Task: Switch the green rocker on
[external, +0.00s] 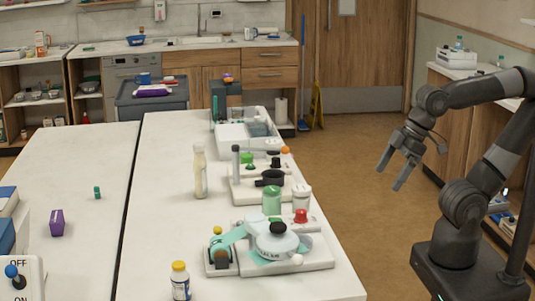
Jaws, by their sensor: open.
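My gripper (392,178) is open and empty. It hangs over the floor to the right of the white table, apart from everything on it. I cannot make out a green rocker for certain. A small green part (250,166) shows on a pale panel (244,192) at the table's right side; its shape and any on or off setting are too small to tell. A white switch box (28,272) marked OFF and ON stands at the bottom left, with a blue-tipped lever near OFF.
The white table (160,240) also bears a device with a teal arm (228,237), a green jar (271,201), a cream bottle (199,172) and a yellow-capped bottle (180,281). The floor (345,165) between table and gripper is clear. A yellow floor sign (316,106) stands behind.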

